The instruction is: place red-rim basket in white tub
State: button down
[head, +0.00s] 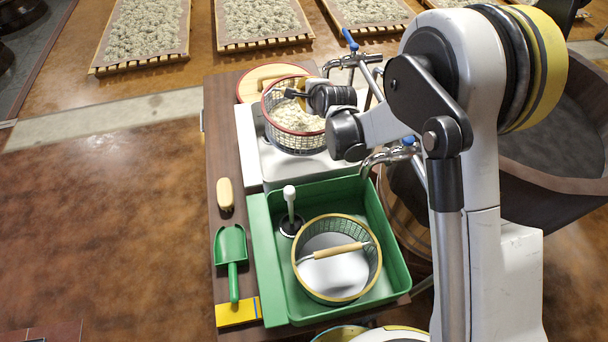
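The red-rim basket (291,137) is a wire-mesh basket with pale, lumpy contents. It is at the white tub (247,139), upright or nearly so, and covers much of the tub's opening. I cannot tell whether it rests on the tub's floor or hangs above it. My gripper (296,93) is over the basket's mouth, at its upper middle, where the handle is mostly hidden. The fingertips are small and dark against the contents, so their grip on the handle is unclear.
A green tub (256,222) in front holds a yellow-rim basket (333,296) with a wooden handle and a white-topped drain plug (289,195). Metal taps (388,155) stand along the right side. A green scoop (231,246) and a brush (225,194) lie on the left ledge.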

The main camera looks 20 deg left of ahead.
aim_at(315, 144)
notch_tip(315, 144, down, 9)
jog(key=b, duration=0.7)
jog(key=shift+f+h+b, duration=0.2)
jog(key=shift+h+b, duration=0.1)
jog(key=shift+b, duration=0.1)
notch_tip(315, 144, down, 10)
jog(key=b, duration=0.4)
jog(key=shift+r, duration=0.1)
jog(key=c, duration=1.6)
grip_release()
jog(key=p+v, duration=0.3)
jog(key=v, duration=0.9)
jog(key=shift+w+d+r+p, duration=0.1)
jog(key=shift+p, duration=0.25)
